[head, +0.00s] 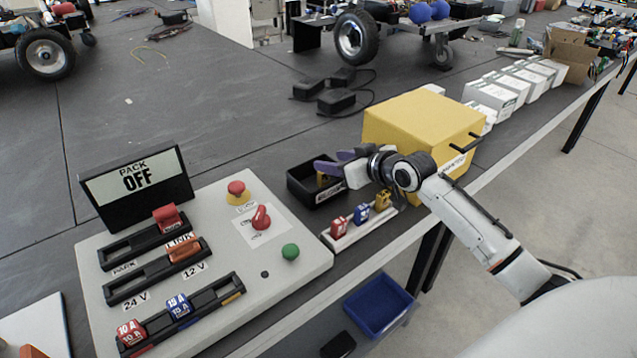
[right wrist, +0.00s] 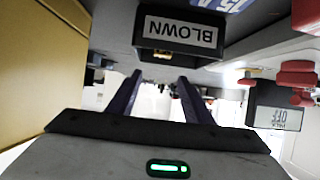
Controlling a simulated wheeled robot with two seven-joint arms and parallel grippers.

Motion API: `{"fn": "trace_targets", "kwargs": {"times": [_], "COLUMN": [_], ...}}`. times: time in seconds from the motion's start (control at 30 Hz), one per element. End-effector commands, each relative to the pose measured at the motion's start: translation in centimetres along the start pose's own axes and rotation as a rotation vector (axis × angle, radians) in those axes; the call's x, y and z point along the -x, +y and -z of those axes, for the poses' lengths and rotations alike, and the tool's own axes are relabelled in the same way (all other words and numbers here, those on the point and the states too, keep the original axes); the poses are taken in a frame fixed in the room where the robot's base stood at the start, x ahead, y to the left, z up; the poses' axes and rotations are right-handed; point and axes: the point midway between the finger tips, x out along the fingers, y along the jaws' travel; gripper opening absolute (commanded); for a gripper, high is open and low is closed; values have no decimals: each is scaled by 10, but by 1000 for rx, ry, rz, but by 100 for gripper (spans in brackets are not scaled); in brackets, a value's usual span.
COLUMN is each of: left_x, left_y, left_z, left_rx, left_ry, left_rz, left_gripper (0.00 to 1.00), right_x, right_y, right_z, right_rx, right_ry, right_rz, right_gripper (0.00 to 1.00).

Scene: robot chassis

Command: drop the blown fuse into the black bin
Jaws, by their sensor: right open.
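The black bin (head: 296,190) stands on the table behind the spare-fuse strip. Its BLOWN label shows upside down in the right wrist view (right wrist: 180,35). A yellow-orange fuse (head: 323,180) shows at the bin, seemingly inside it below my fingers; a small yellow patch also shows at the bin's opening in the right wrist view (right wrist: 163,53). My right gripper (head: 332,162) is open, its purple fingers above the bin. Nothing shows between the fingers in the right wrist view (right wrist: 160,85). My left gripper is not in view.
A white strip (head: 365,228) holds red, blue and yellow fuses right of the bin. A yellow box (head: 415,120) stands behind my right arm. The control panel (head: 215,225), with red and blue fuses in its front holder and a PACK OFF display (head: 137,180), lies left.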

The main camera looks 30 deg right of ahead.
Motion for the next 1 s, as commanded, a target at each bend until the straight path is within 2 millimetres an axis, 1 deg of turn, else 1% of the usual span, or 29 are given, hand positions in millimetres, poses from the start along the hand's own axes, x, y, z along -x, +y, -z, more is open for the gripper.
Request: {"fn": "trace_targets", "kwargs": {"times": [0.03,0.2,0.3,0.43,0.6,1.0], "left_x": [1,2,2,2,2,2], "left_y": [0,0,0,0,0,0], "left_z": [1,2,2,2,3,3], "left_rx": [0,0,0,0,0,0], "left_ry": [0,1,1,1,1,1], "left_rz": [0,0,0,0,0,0], "left_gripper": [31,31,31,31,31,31], "right_x": [10,44,61,77,86,86], "right_y": [0,0,0,0,0,0], "right_z": [-1,-1,0,0,0,1], "right_rx": [4,4,5,2,2,1], "right_ry": [-3,-2,-3,-2,-1,0], "right_rz": [0,0,0,0,0,0], "right_gripper": [46,46,46,46,46,46]}}
